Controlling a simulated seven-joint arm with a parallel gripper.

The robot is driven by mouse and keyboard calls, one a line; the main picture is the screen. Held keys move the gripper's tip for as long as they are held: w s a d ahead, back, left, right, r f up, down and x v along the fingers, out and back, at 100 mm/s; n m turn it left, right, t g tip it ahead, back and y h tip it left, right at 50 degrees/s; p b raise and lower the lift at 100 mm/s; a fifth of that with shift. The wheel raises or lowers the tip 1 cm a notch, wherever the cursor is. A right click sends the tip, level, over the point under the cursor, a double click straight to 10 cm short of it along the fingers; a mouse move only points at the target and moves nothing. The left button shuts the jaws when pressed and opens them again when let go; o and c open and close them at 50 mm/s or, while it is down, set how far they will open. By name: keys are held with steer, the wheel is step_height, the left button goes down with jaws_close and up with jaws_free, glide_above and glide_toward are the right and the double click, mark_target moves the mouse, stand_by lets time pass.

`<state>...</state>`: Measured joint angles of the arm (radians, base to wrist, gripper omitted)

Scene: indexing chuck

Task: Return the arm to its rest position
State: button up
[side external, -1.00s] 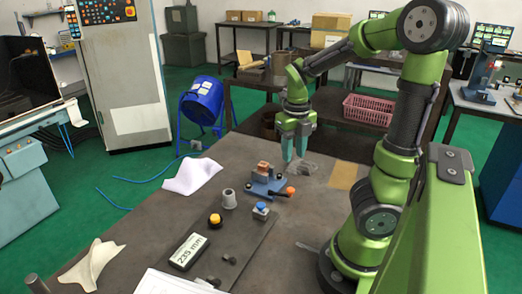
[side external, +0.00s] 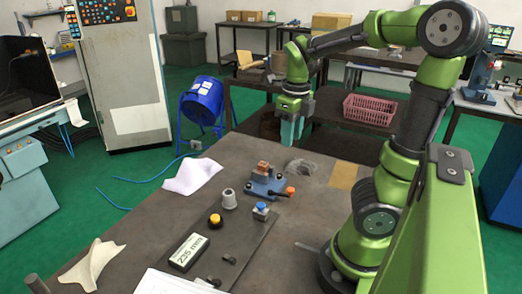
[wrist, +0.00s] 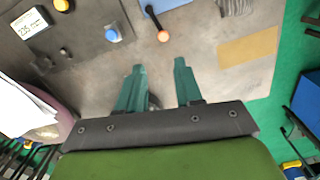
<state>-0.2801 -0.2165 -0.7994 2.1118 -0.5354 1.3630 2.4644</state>
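My gripper (side external: 291,130) hangs above the far side of the brown table, clear of everything on it. In the wrist view its two teal fingers (wrist: 157,88) stand apart with only bare tabletop between them, so it is open and empty. The blue chuck fixture (side external: 268,182) sits on the table below and to the left of the gripper. It carries a copper-coloured block (side external: 262,167) and a lever with an orange knob (side external: 290,191). The knob also shows in the wrist view (wrist: 163,36).
On the table are a grey cylinder (side external: 228,198), a yellow button (side external: 215,220), a blue button (side external: 261,209), a 235 mm display (side external: 188,251), white cloth (side external: 192,176) and a tan patch (side external: 343,176). A pink basket (side external: 368,110) stands on a shelf behind. The air around the gripper is free.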

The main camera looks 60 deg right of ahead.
steer(key=a+r+n+t+y, duration=0.1)
steer(key=a+r+n+t, duration=0.1)
steer(key=a+n, duration=0.8)
steer(key=a+r+n+t+y, duration=0.1)
steer(key=a+n+t, duration=0.3)
steer(key=n, duration=1.9)
steer(key=a+r, duration=0.1)
steer(key=a, duration=0.4)
steer(key=shift+a+r+n+t, duration=0.15)
steer(key=shift+a+n+t, duration=0.25)
steer(key=shift+w, duration=0.1)
